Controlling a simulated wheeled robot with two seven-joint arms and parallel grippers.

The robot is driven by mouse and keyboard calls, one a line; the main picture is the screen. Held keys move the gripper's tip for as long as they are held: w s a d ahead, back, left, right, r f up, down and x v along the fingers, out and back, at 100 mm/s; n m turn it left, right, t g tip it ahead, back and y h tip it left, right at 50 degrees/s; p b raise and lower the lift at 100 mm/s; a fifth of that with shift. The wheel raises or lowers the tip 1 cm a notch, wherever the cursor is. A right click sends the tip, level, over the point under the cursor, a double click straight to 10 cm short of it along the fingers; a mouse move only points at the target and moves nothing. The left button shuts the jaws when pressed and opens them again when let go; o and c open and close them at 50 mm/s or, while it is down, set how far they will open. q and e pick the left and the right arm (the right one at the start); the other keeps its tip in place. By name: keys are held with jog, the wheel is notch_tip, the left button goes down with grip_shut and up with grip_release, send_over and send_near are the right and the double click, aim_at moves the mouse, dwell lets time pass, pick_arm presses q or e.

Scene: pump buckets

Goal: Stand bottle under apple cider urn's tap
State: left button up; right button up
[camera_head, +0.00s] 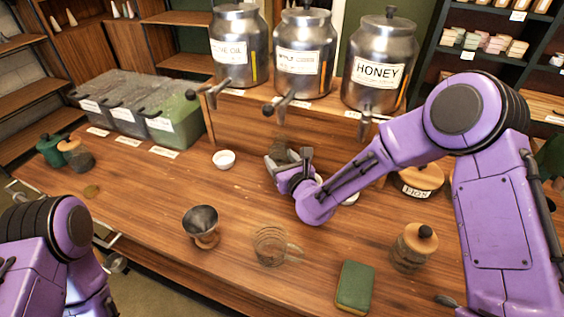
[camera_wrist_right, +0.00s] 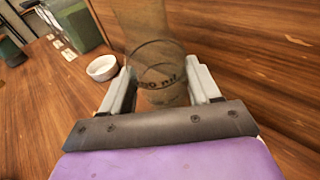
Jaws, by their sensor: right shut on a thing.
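The apple cider urn (camera_head: 304,52) is the middle of three steel urns, its label partly legible. Its tap (camera_head: 282,105) points toward me above the counter. My right gripper (camera_head: 288,158) is shut on a see-through brownish bottle (camera_wrist_right: 150,60), with a finger on either side of it in the wrist view. In the head view the bottle (camera_head: 280,137) shows faintly just below the tap, partly hidden by the gripper. I cannot tell whether its base touches the counter. My left arm shows at the lower left, its gripper out of view.
The olive oil urn (camera_head: 238,45) and honey urn (camera_head: 380,65) flank it on a wooden riser (camera_head: 235,120). A white bowl (camera_head: 223,160) sits left of the gripper.

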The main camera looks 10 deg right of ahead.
jog(key=shift+w+f+b, duration=0.1)
jog(key=shift+f+b, duration=0.25)
dwell(0.4)
jog(key=o, duration=1.3)
jog(key=shift+o, duration=0.2)
jog(key=b+v, duration=0.1)
jog(key=v, duration=0.8)
jog(key=shift+s+d+r+b, duration=0.1)
jog(key=shift+s+d+b, duration=0.05)
jog(key=shift+s+b, duration=0.2)
jog(key=shift+s+r, duration=0.1)
jog(key=shift+s, duration=0.3)
jog(key=shift+c, duration=0.3)
